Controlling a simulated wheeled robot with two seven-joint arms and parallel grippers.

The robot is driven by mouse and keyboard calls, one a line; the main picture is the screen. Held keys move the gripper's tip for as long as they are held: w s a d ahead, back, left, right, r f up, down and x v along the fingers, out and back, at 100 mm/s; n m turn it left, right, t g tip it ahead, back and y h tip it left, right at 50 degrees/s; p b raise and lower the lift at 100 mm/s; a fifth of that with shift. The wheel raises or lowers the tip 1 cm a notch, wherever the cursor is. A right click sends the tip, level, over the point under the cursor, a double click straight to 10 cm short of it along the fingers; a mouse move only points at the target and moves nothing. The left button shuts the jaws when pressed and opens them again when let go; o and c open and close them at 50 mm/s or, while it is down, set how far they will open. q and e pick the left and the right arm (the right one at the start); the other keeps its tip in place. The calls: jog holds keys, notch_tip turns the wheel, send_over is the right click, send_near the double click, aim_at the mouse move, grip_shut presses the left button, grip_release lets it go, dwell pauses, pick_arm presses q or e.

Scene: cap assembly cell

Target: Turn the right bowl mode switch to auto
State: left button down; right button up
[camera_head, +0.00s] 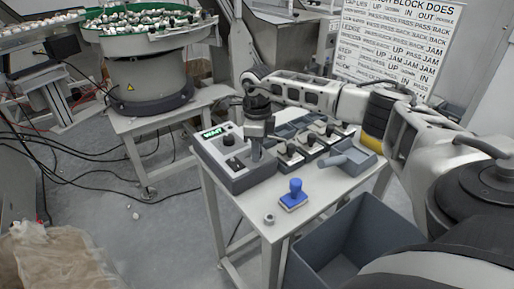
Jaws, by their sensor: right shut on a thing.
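A grey control box (251,181) with a green-lit display reading WAIT (212,133) stands at the left end of the table. Dark knobs (234,163) show on its top, left of my right gripper. My right gripper (256,156) comes in from the right and points straight down at the right part of this box. Its jaws are shut on what looks like a switch knob there, mostly hidden by the fingers. I cannot read the switch labels or the knob's setting. My left gripper is not in view.
Smaller grey boxes with black knobs (289,152) stand right of the control box. A blue-handled stamp (295,190) and a metal nut (269,219) lie in front. A grey bin (335,240) is below the front edge. A green-rimmed bowl feeder (150,42) is at back left.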

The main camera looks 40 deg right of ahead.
jog(key=shift+r, duration=0.15)
dwell(0.3)
jog(key=o, duration=1)
notch_tip(320, 180, up, 16)
jog(key=shift+b, duration=0.45)
